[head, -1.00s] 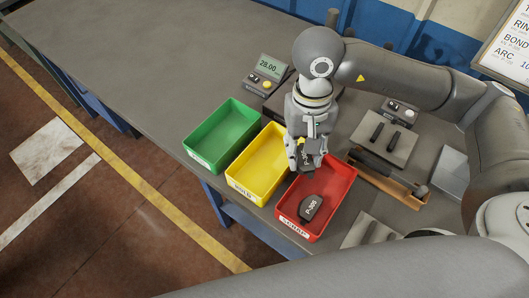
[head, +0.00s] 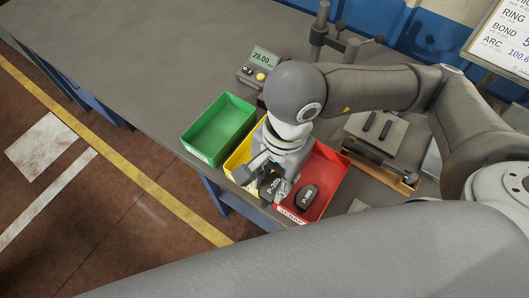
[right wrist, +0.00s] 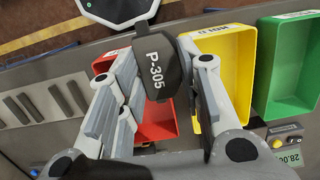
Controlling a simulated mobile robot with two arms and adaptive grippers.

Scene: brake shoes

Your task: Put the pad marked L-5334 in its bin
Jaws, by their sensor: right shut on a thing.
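My right gripper (head: 270,188) is shut on a dark brake pad (right wrist: 158,62), whose face reads P-305 in the right wrist view. I see no L-5334 mark on any pad. In the head view the held pad (head: 268,184) is above the front of the yellow bin (head: 234,166), close to the red bin (head: 333,165). The yellow bin's label appears to read HOLD. A second dark pad (head: 307,196) lies in the red bin, labelled SCRAP. The green bin (head: 238,112) is empty; its label is too small to read. My left gripper is out of view.
A gauge (head: 262,58) reading 28.00 stands behind the bins. The table left of the green bin is clear.

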